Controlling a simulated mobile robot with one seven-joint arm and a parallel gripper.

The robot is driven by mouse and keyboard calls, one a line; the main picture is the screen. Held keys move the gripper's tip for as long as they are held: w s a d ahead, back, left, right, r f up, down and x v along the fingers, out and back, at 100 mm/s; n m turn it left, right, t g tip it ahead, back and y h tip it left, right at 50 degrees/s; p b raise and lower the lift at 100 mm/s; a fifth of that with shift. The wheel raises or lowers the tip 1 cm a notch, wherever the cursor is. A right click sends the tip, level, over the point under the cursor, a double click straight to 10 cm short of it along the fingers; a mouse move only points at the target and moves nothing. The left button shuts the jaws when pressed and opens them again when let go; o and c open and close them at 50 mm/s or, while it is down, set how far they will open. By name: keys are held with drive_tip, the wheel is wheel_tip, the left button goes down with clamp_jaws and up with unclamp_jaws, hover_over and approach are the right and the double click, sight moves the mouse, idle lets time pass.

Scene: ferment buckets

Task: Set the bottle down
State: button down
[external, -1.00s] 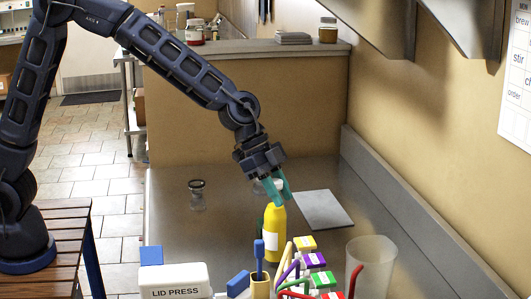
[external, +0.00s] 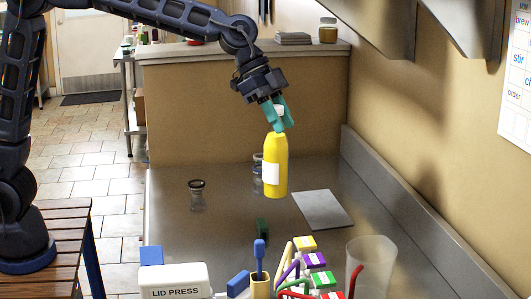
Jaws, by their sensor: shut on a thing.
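A yellow bottle (external: 278,158) with a white label and a white cap hangs upright in the air above the steel counter (external: 225,232). My gripper (external: 279,118), with teal fingers, is shut on the bottle's top from above. The bottle's base is clear of the counter.
A glass jar (external: 197,196) stands left. Another clear jar (external: 258,178) is partly hidden behind the bottle. A grey square plate (external: 322,209) lies right. A lid press box (external: 178,281), brushes, colored-label items and a clear beaker (external: 371,265) crowd the front.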

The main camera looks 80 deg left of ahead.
drive_tip(key=a+n+t+y, duration=0.15)
drive_tip(key=a+n, duration=0.25)
drive_tip(key=a, duration=3.2)
wheel_tip(320, 180, down, 20)
drive_tip(key=shift+w+a+r, duration=0.15)
drive_tip(key=shift+a+r, duration=0.05)
drive_tip(key=shift+y, duration=0.25)
drive_tip(key=c, duration=1.6)
unclamp_jaws()
drive_tip(key=shift+f, duration=0.2)
drive_tip(key=o, duration=0.5)
drive_tip(key=shift+r, duration=0.15)
